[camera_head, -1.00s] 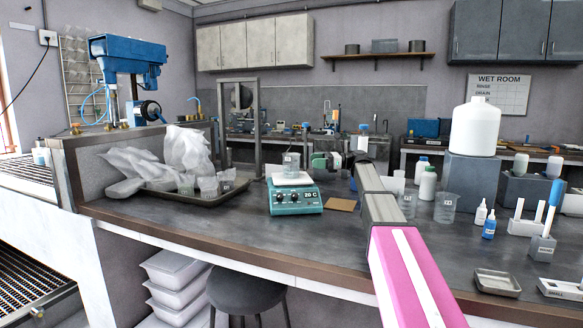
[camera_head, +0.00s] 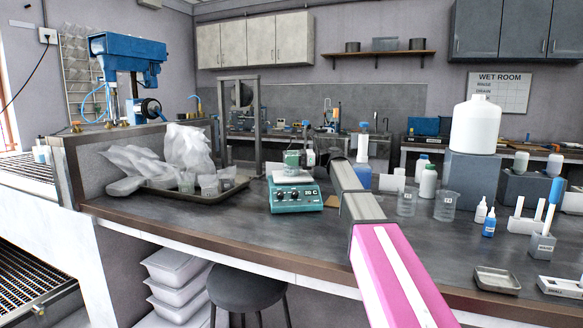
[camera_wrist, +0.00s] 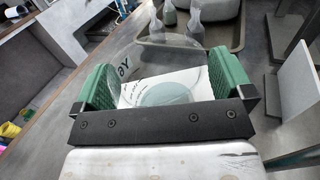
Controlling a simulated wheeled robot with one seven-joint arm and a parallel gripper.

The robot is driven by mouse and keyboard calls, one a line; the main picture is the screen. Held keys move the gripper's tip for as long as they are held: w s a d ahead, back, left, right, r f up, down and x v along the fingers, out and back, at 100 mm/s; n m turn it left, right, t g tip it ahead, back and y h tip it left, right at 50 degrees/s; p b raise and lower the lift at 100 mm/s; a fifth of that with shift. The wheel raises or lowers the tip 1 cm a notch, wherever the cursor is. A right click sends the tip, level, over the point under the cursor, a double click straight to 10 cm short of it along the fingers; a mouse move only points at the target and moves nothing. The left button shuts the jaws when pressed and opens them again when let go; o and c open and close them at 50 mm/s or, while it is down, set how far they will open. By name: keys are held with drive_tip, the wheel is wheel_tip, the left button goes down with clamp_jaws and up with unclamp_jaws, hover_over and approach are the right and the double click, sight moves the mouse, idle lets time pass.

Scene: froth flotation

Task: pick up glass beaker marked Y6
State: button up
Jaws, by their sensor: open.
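The clear glass beaker stands upright on the white top plate of the teal stirrer (camera_head: 296,196), which has a 20 C display. In the wrist view the beaker (camera_wrist: 160,62) carries a dark marking that reads Y6, tilted. My gripper (camera_wrist: 163,84) is open, with a green ribbed pad on either side of the beaker. I cannot tell whether the pads touch the glass. In the head view my gripper (camera_head: 293,157) is at the beaker, and its green finger covers most of it.
A dark tray (camera_head: 222,192) with plastic bags and small beakers lies left of the stirrer. Right of my arm stand two clear beakers (camera_head: 445,207), white bottles and dropper bottles. A blue-liquid flask (camera_head: 362,177) stands behind my arm.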

drive_tip(key=c, duration=1.1)
